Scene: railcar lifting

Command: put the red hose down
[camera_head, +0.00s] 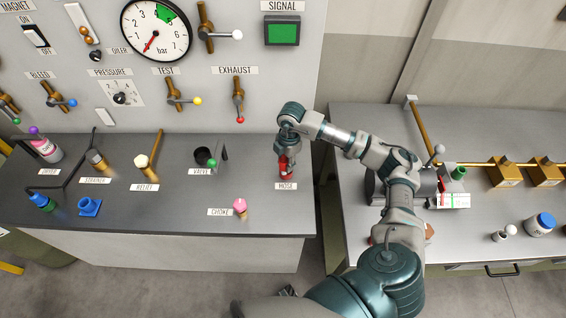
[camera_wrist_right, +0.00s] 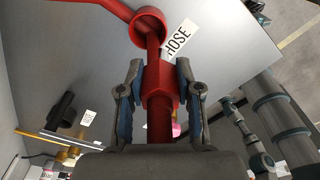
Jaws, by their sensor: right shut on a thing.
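The red hose (camera_head: 284,168) is at the right end of the grey counter, just behind the HOSE label (camera_head: 286,186). My right gripper (camera_head: 287,160) reaches down over it from above. In the right wrist view, the gripper (camera_wrist_right: 158,92) is shut on the red hexagonal part of the hose (camera_wrist_right: 158,78), with one finger on each side. Past the fingers, a red ring (camera_wrist_right: 148,18) and a red tube lie near the HOSE label (camera_wrist_right: 179,38). I cannot tell whether the held part touches the counter. My left gripper does not show clearly.
The pink choke (camera_head: 240,206) and the valve socket (camera_head: 205,156) are left of the hose. The exhaust lever (camera_head: 239,100) is on the panel behind. A gap separates this counter from the right bench (camera_head: 350,125). The counter between choke and hose is clear.

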